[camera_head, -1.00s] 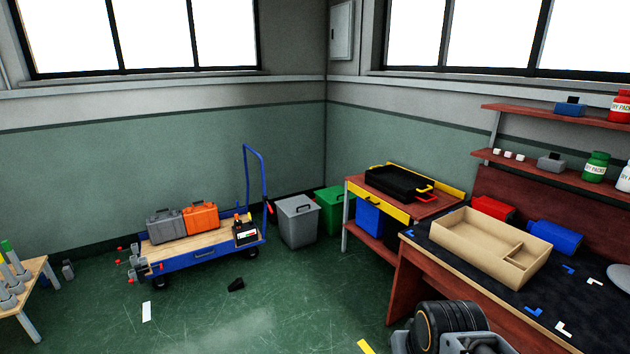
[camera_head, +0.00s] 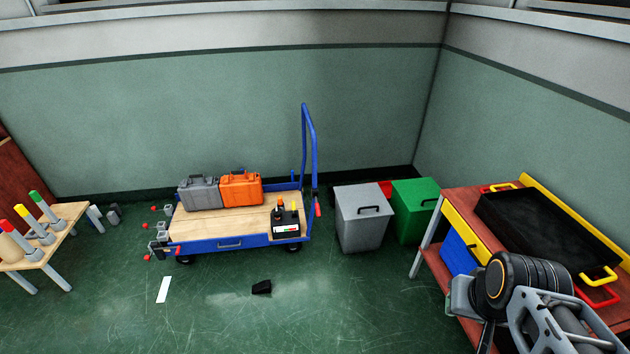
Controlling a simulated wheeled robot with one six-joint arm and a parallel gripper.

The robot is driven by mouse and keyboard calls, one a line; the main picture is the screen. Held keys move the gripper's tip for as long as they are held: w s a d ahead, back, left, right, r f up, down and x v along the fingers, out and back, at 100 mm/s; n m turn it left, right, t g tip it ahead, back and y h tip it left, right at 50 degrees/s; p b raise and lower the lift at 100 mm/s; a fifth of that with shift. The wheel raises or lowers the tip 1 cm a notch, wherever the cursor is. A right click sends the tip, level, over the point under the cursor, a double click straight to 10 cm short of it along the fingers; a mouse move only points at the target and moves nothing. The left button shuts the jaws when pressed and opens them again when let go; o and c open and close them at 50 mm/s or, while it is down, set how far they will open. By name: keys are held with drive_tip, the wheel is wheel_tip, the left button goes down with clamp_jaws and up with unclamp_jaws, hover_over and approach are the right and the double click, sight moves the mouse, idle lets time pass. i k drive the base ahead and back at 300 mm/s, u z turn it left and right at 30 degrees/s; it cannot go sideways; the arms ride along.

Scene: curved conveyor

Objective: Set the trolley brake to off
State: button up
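The trolley (camera_head: 213,246) stands near the back wall, left of centre, with a blue frame, a wooden deck and a tall blue push handle (camera_head: 313,150) at its right end. A small red-tipped lever (camera_head: 318,210) shows low on the handle. A black box (camera_head: 285,226) with an orange and yellow top and a coloured label sits at the deck's right front corner. I cannot tell which part is the brake or how it is set. My arm's end (camera_head: 540,320) is at the lower right, far from the trolley; its fingertips cannot be made out.
Grey (camera_head: 179,193) and orange (camera_head: 241,188) cases are on the deck. Grey (camera_head: 362,225) and green (camera_head: 414,208) bins stand right of the trolley. A black object (camera_head: 261,287) and white strip (camera_head: 163,290) lie on otherwise open floor. A workbench (camera_head: 452,206) is at right.

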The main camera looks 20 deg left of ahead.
sight(317, 207)
drive_tip(key=u, duration=0.85)
drive_tip(key=i, duration=2.1)
drive_tip(key=u, duration=0.9)
